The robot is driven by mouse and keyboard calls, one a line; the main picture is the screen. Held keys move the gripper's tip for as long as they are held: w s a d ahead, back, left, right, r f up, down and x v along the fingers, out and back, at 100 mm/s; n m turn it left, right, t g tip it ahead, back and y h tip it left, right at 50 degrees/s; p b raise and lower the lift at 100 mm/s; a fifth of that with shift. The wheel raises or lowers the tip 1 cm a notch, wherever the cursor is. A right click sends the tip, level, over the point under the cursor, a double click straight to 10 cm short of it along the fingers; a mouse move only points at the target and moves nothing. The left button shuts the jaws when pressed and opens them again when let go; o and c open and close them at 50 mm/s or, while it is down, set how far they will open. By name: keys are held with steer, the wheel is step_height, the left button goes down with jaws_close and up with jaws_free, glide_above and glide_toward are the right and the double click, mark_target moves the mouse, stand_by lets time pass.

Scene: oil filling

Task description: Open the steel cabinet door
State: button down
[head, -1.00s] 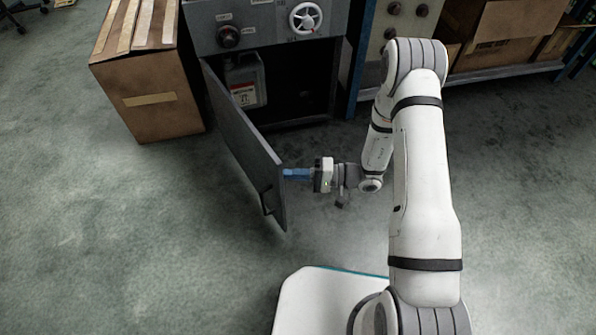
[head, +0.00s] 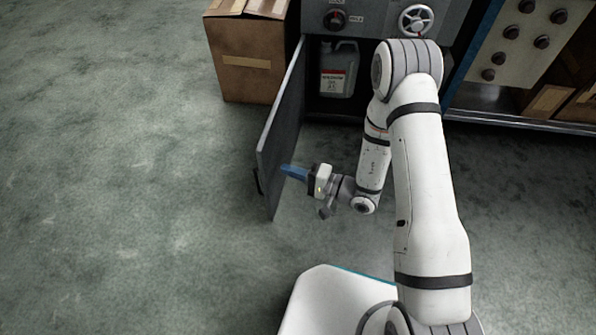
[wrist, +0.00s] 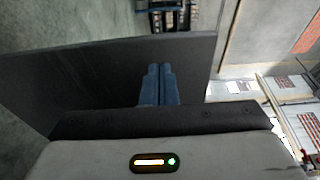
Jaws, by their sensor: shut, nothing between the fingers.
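The steel cabinet (head: 370,14) stands at the top middle of the head view, with a dial and a white handwheel on its front. Its dark grey door (head: 283,125) stands wide open, swung out toward me on its left side. The door handle (head: 257,182) is on the far face, near the free edge. My gripper (head: 284,169) has blue fingers, shut and empty, at the inner face of the door near its free edge; I cannot tell if they touch. In the wrist view the door (wrist: 110,75) spans behind the closed fingers.
A grey jug (head: 338,72) with a red and white label stands inside the open cabinet. A cardboard box (head: 243,55) stands left of the cabinet. A shelf with boxes (head: 548,101) is at the right. The floor at left is clear.

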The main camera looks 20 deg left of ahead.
steer(key=shift+w+d, duration=0.1)
steer(key=s+d+p, duration=0.1)
steer(key=s+d, duration=0.5)
steer(key=d, duration=0.5)
steer(key=shift+d+p, duration=0.3)
steer(key=shift+p, duration=0.05)
